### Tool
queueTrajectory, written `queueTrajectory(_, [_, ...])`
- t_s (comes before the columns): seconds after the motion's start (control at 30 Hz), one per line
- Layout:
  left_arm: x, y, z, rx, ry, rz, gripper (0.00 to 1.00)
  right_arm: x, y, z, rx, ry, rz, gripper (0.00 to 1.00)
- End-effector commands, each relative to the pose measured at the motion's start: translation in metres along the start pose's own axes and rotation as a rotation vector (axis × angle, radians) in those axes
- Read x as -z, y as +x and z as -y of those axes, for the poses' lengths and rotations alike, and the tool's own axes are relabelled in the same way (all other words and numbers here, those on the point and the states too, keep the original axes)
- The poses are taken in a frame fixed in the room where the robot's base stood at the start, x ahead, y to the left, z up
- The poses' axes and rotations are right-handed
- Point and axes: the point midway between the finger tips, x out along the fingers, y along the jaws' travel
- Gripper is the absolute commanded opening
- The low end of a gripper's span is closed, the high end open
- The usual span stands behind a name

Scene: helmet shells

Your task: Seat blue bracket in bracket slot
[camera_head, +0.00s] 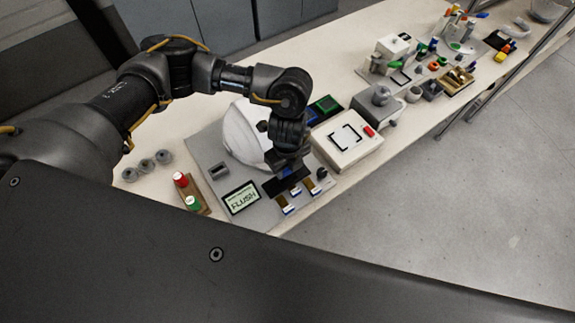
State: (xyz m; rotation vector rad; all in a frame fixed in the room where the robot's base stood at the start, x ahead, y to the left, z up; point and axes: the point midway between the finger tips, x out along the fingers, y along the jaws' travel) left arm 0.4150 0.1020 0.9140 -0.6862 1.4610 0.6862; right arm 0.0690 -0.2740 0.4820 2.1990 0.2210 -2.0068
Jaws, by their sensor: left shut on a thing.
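My left gripper (288,166) reaches down over the right part of the grey work mat, in front of a white helmet shell (240,135). It is shut on a small blue piece, which I take to be the blue bracket (287,173); only a little of it shows between the dark fingers. A dark block (272,188) lies just below the fingers; I cannot tell whether the bracket touches it. My right gripper is not in view.
A display reading "FLUSH" (241,198) lies on the mat (205,148). Small blue-and-white parts (291,209) lie near the table edge. A red and green button box (190,195) and grey round pieces (147,166) are left. A white box (352,152) stands right.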

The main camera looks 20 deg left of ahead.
Motion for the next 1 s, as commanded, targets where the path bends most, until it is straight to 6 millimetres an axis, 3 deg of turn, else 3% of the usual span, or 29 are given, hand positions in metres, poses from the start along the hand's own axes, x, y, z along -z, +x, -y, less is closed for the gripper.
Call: queueTrajectory(1.0, [0.000,0.013,0.000,0.000,-0.001,0.000,0.25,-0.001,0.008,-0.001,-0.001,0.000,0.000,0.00])
